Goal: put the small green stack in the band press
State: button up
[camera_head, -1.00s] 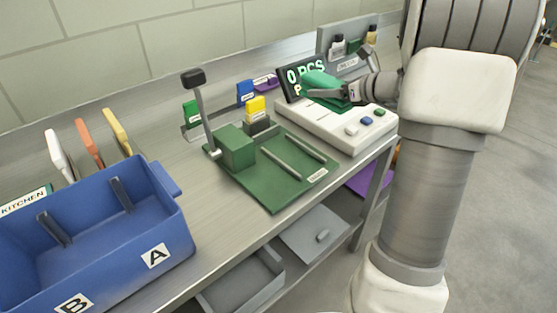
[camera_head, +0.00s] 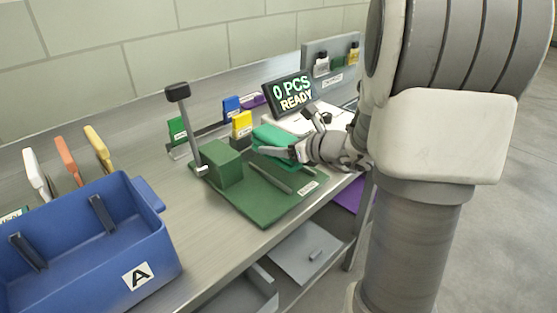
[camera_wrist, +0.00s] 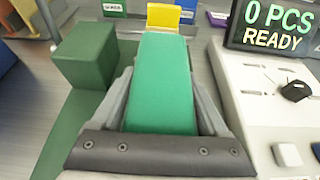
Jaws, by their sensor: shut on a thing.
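The small green stack (camera_head: 272,136) is a flat, bright green bundle. My gripper (camera_head: 278,150) is shut on it, and in the wrist view the stack (camera_wrist: 163,80) lies lengthwise between the two fingers (camera_wrist: 163,100). The band press (camera_head: 265,195) is a dark green base with a green block (camera_head: 222,165), two rails and a lever with a black knob (camera_head: 178,92). The held stack is above the right back part of the press, to the right of the block. In the wrist view the block (camera_wrist: 88,55) is left of the stack. I cannot tell the gap below the stack.
A white counting scale (camera_wrist: 270,100) with a display (camera_head: 289,94) reading "0 PCS READY" stands to the right. A yellow card holder (camera_head: 242,124) stands behind the press. A blue bin (camera_head: 90,240) marked A sits at the left front. Lower shelf trays are below the bench.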

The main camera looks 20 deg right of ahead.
jog(key=shift+f+b, duration=0.6)
jog(key=shift+f, duration=1.25)
jog(key=shift+f, duration=0.1)
jog(key=shift+f+b, duration=0.15)
jog(key=shift+b, duration=0.15)
jog(key=o, duration=1.4)
jog(key=shift+r, duration=0.2)
jog(key=shift+r+p, duration=0.2)
jog(key=shift+p, duration=0.2)
jog(key=p+v, duration=0.2)
jog(key=v, duration=1)
jog(key=shift+f, duration=0.1)
